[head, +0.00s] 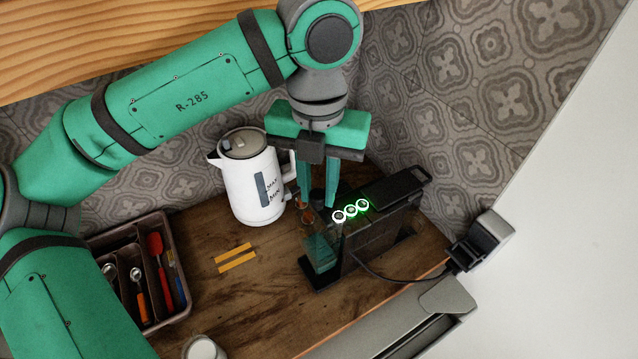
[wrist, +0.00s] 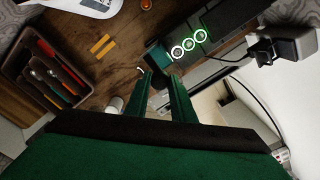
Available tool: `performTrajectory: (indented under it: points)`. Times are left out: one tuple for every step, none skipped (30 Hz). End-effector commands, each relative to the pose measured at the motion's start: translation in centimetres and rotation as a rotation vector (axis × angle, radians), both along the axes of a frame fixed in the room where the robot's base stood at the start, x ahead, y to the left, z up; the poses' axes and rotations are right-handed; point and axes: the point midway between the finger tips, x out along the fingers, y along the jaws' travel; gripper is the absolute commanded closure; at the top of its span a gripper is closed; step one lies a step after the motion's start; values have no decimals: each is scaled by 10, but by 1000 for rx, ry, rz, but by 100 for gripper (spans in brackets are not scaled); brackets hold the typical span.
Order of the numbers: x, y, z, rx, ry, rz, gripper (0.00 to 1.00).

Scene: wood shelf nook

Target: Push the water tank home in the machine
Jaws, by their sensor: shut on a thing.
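The machine (head: 378,238) is a black narrow body with three lit round buttons; it also shows in the wrist view (wrist: 212,30). The water tank (head: 320,254) is a translucent teal box at the machine's near left end, on a dark base; it also shows in the wrist view (wrist: 156,55). My gripper (head: 318,203) points down over the tank's top, its two green fingers a small gap apart and shut on the tank. The fingers also show in the wrist view (wrist: 159,80). The exact contact and the tank's seating against the machine are hard to see.
A white kettle (head: 250,180) stands just left of my gripper. A cutlery tray (head: 182,312) lies further left, with two yellow strips (head: 236,258) between. A white cup (head: 202,349) is at the front. A cord runs to a plug (head: 478,240) at right. The tiled wall is behind.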

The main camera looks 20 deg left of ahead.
Motion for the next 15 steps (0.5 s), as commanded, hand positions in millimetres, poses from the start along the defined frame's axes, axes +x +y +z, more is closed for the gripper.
performTrajectory:
  points:
    - [0, 0, -3, -1, 0, -1, 100]
    - [0, -1, -5, -2, 0, -1, 100]
    - [0, -1, -7, -2, 0, -2, 100]
    - [0, -1, -9, -2, 1, -2, 100]
    - [0, -1, -11, -2, 1, -2, 100]
    - [0, -1, -13, -2, 0, -2, 100]
    - [0, -2, -15, -2, 0, -2, 100]
    - [0, -2, -17, -2, 0, -2, 100]
    - [0, -1, -20, -2, 0, -2, 100]
    - [0, -1, -21, -2, 0, -2, 100]
    - [0, -1, -23, -2, 0, -2, 100]
    - [0, -1, -26, -2, 1, -2, 100]
    - [0, -1, -27, -2, 1, -1, 100]
    - [0, -1, -29, -2, 1, -1, 100]
    - [0, -1, -31, -1, 0, -1, 100]
